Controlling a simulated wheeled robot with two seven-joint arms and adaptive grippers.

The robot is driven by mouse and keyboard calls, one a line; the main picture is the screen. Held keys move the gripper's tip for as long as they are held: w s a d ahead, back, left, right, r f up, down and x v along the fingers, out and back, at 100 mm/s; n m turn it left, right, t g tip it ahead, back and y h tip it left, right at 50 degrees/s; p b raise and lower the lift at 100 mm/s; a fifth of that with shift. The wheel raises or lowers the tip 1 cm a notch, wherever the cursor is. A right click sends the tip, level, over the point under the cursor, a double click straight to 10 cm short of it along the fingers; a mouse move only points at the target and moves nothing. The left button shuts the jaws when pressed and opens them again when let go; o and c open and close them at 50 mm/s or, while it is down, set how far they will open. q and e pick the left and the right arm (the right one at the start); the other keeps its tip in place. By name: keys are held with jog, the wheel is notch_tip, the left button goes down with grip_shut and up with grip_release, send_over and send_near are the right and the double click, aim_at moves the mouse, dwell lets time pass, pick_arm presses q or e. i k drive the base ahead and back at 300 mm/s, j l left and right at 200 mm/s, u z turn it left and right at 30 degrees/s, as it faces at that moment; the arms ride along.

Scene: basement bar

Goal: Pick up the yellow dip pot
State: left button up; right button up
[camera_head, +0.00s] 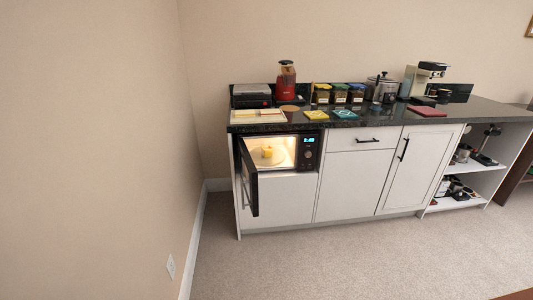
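A small yellow pot (267,152), which looks like the yellow dip pot, sits inside the lit microwave (309,152) on a pale round plate or turntable. The microwave is built into the left end of the white cabinet, below the counter. Its dark door (251,180) stands open, swung outward on the left side. The pot is small in this view, so its details are hard to tell. Neither of my grippers is in view.
The black counter (385,119) bears a red-based blender (287,84), several lidded jars (340,94), coloured cloths or mats (344,114) and a coffee machine (425,78). Open shelves (482,168) are at the right. A wall closes the left side. The carpet (340,262) in front is clear.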

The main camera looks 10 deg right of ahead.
aim_at(266, 150)
jog(key=i+l+z, duration=0.45)
jog(key=i+l, duration=1.25)
